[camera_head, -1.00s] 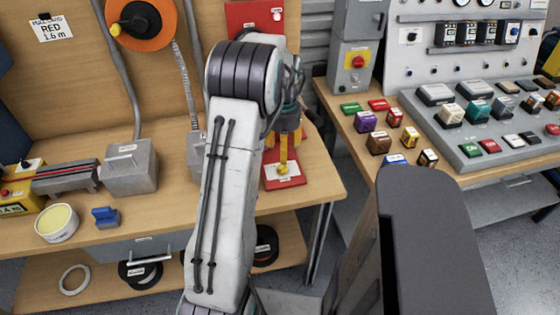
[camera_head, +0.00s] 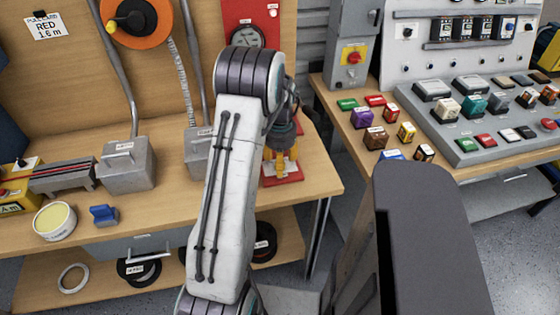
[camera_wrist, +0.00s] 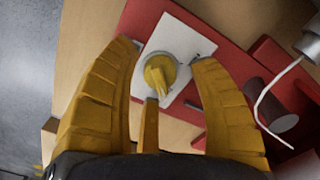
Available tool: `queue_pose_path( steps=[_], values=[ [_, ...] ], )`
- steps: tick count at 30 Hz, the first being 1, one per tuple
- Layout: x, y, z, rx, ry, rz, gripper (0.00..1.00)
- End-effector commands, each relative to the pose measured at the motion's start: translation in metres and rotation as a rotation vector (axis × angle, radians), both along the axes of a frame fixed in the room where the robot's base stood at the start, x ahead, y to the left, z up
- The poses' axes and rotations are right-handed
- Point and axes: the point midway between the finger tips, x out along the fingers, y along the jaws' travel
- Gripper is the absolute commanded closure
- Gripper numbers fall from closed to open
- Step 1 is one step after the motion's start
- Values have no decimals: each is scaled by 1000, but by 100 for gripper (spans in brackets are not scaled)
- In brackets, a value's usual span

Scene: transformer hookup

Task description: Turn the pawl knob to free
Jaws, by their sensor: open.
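The pawl knob looks to be the round yellow knob (camera_wrist: 158,74) with a raised ridge, on a white plate (camera_wrist: 180,45) fixed to a red base (camera_wrist: 225,50). In the wrist view my gripper (camera_wrist: 166,55) is open, one yellow finger on each side of the knob, with visible gaps. The ridge points roughly along the picture's vertical. In the head view my gripper (camera_head: 284,160) is over the red base (camera_head: 297,178) at the bench's right end and hides the knob. Any marking on the plate is too blurred to read.
A dark cylinder (camera_wrist: 273,104) and a pale cord (camera_wrist: 262,105) are right of the knob in the wrist view. On the bench, a grey box (camera_head: 125,168), a blue piece (camera_head: 104,215) and a yellow-topped tin (camera_head: 54,221) stand left. A second bench (camera_head: 345,125) stands right, across a gap.

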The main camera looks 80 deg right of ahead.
Motion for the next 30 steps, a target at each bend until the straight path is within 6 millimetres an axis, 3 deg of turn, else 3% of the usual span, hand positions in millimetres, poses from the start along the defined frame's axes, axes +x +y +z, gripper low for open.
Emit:
queue_pose_path(
  steps=[7,26,30],
  values=[
    [0,0,0,0,0,0,41],
    [0,0,0,0,0,0,98],
    [0,0,-1,0,0,1,100]
  ],
)
